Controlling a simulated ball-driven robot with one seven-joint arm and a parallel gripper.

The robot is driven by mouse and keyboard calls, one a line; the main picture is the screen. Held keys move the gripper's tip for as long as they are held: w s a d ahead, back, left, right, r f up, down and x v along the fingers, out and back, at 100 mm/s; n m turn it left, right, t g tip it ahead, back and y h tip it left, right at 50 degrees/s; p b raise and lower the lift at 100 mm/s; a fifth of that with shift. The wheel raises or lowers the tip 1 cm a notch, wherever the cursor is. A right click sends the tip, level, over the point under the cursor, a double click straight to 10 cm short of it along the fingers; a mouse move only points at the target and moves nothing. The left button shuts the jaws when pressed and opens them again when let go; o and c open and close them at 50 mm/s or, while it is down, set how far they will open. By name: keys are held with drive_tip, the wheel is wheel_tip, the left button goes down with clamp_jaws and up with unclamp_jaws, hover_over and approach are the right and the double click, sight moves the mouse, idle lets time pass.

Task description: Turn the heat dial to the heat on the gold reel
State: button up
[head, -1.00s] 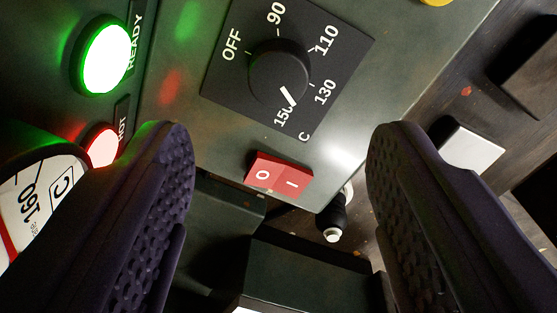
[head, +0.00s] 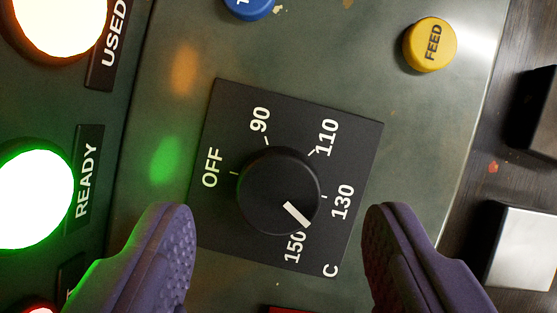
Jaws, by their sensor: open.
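The black round heat dial (head: 268,180) sits on a black square plate (head: 232,105) marked OFF, 90, 110, 130, 150 and C. Its white pointer line aims down and right, at about the 150 mark. My gripper (head: 280,212) is open, with one purple finger on each side of the dial's lower part in the picture. Both fingers stand apart from the dial, and nothing is between them but the view of the dial and plate. The gold reel is not in view.
A yellow FEED button (head: 430,44) and a blue button (head: 249,8) lie above the dial. On the left are a lit green READY lamp (head: 33,193) and a lit USED lamp (head: 55,22). Part of a red switch (head: 292,309) shows below.

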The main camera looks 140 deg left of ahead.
sight(278, 190)
drive_tip(key=x, duration=0.2)
drive_tip(key=shift+f+b, duration=0.3)
drive_tip(key=shift+f, duration=0.05)
drive_tip(key=shift+c, duration=0.2)
drive_tip(key=c, duration=1)
drive_tip(key=shift+o, duration=0.2)
drive_tip(key=shift+r, duration=0.1)
drive_tip(key=shift+d+n+t+y+p, duration=0.15)
drive_tip(key=shift+n+t+y+p, duration=0.15)
drive_tip(key=shift+n, duration=0.6)
drive_tip(key=shift+d+n+y, duration=0.1)
drive_tip(key=shift+n+y, duration=0.6)
drive_tip(key=shift+n, duration=1.2)
drive_tip(key=shift+t, duration=0.3)
